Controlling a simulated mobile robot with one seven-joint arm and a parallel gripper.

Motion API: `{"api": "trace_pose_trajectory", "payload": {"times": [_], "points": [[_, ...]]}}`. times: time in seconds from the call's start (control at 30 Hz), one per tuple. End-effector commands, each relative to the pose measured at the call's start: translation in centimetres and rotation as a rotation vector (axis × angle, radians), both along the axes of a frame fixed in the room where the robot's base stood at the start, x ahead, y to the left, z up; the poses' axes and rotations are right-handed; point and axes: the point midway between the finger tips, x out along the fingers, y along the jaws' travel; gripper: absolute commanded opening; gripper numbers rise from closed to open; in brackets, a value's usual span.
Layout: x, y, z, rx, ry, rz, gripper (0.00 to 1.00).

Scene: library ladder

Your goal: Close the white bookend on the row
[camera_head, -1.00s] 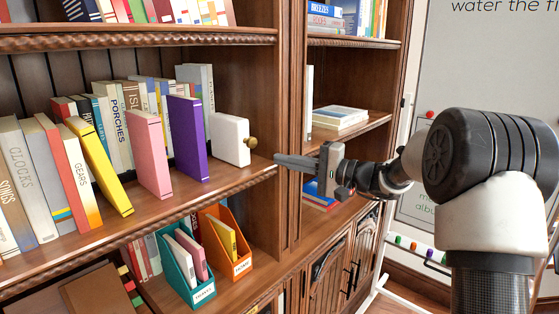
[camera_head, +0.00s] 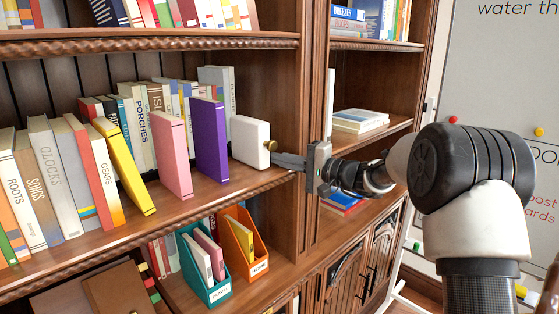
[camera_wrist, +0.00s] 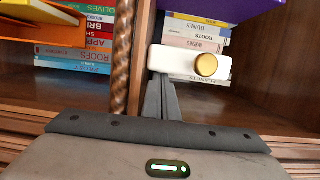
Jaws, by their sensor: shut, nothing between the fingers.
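The white bookend (camera_head: 250,141) with a gold knob stands upright on the middle shelf, at the right end of the row, just right of the purple book (camera_head: 210,140). It also shows in the wrist view (camera_wrist: 185,62). My gripper (camera_head: 276,160) is shut and empty, its fingertips close to the bookend's knob side, just below the knob. In the wrist view the fingertips (camera_wrist: 160,78) lie at the bookend's lower left edge; I cannot tell if they touch. The pink book (camera_head: 171,154) and the yellow book (camera_head: 125,168) stand farther left with gaps between them; the yellow one leans.
A wooden upright (camera_head: 314,100) divides the bookcase just right of the bookend. More books stand behind the front row. A teal file box (camera_head: 215,292) and an orange one (camera_head: 258,264) stand on the shelf below. A whiteboard (camera_head: 490,70) is at the right.

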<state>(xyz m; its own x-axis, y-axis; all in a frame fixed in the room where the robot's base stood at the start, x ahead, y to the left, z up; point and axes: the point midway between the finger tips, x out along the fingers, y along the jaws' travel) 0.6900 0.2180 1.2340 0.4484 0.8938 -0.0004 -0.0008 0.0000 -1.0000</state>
Motion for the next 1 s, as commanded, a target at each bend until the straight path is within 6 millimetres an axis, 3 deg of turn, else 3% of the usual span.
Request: {"api": "trace_pose_trajectory", "payload": {"times": [0.17, 0.4, 1.0], "points": [[-2.8, 2.5, -0.8, 0.002, -0.004, 0.009, 0.00], [-6.1, 5.2, -0.5, 0.000, -0.004, 0.007, 0.00], [-6.5, 5.4, -0.1, 0.000, 0.000, 0.003, 0.00]]}}
